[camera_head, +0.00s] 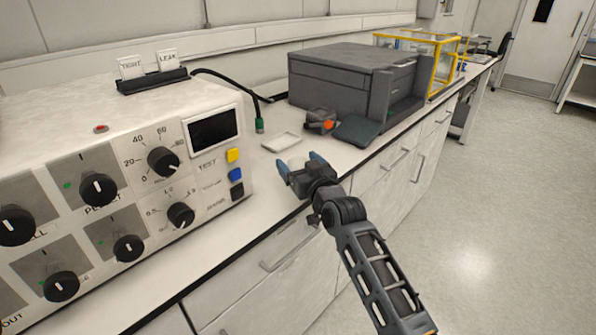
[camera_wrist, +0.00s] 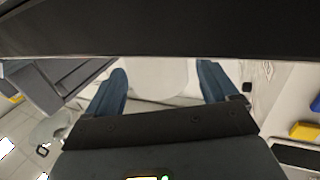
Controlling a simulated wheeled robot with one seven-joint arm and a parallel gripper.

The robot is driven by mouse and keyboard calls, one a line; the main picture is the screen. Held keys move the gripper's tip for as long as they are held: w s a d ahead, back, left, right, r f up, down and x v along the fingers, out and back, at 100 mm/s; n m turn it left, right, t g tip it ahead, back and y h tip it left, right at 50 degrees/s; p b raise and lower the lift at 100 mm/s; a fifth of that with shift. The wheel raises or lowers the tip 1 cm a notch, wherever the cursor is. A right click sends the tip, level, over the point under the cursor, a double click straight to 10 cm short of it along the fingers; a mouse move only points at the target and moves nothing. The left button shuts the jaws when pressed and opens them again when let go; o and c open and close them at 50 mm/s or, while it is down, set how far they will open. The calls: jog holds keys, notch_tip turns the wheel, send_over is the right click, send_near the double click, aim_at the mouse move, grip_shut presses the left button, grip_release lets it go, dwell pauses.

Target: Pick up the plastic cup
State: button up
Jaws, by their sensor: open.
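The plastic cup is a pale, whitish round thing (camera_head: 297,161) on the counter, mostly hidden behind my gripper in the head view. In the wrist view the pale cup (camera_wrist: 160,76) shows between the two blue fingers, its upper part cut off by a dark band. My gripper (camera_head: 300,165) is open, with one finger on each side of the cup. In the wrist view the gripper (camera_wrist: 162,80) shows gaps beside the cup, and I cannot tell whether either finger touches it.
A small white tray (camera_head: 281,142) lies just behind the cup. A dark device with an orange knob (camera_head: 320,122) and a grey printer-like box (camera_head: 345,80) stand behind. A large control box (camera_head: 125,165) fills the left. The counter's front edge is close to my gripper.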

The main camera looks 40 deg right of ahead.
jog(key=shift+w+d, duration=0.1)
jog(key=shift+w, duration=0.25)
jog(key=c, duration=1.1)
